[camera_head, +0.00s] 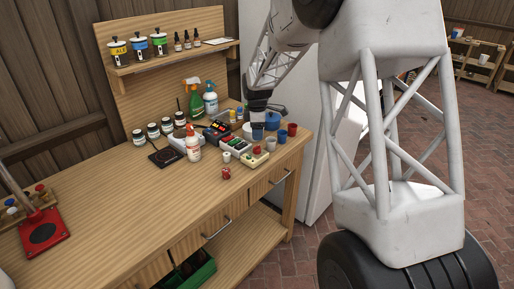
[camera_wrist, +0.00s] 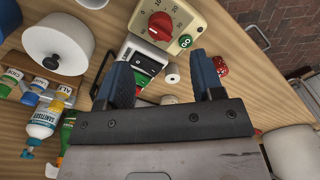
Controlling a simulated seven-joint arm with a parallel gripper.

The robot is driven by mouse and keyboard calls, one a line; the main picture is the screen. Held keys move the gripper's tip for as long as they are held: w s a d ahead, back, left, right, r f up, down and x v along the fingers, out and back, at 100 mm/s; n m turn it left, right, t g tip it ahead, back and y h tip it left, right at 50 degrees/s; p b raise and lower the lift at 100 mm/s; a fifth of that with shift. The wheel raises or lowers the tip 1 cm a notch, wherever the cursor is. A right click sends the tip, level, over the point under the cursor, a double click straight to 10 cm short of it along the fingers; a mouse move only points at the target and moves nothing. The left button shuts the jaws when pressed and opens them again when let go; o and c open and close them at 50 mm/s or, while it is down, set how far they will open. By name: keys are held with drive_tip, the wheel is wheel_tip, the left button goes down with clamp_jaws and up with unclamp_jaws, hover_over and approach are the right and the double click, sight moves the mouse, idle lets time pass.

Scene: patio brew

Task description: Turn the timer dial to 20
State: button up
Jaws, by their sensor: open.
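The timer is a cream box (camera_wrist: 187,14) at the top of the wrist view, with a red dial (camera_wrist: 161,25), printed numbers around it and a round green button (camera_wrist: 186,41). The dial carries a small white mark; I cannot tell exactly which number it points to. In the head view the timer (camera_head: 254,159) lies near the bench's front edge, right of the middle. My gripper (camera_wrist: 163,79) is open, its two blue-grey fingers apart and holding nothing. The dial lies beyond the fingertips, not between them. In the head view my gripper (camera_head: 257,112) is above the bench, behind the timer.
A small white cylinder (camera_wrist: 172,74) shows between the fingers, and a red die (camera_wrist: 221,67) lies just right of them. A device with coloured buttons (camera_head: 234,142) stands beside the timer. Cups (camera_head: 292,129) and bottles (camera_head: 193,143) crowd around; the bench's left middle is clear.

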sight(257, 147)
drive_tip(key=shift+f, duration=0.2)
drive_tip(key=shift+f, duration=3.7)
drive_tip(key=shift+c, duration=0.2)
drive_tip(key=c, duration=0.9)
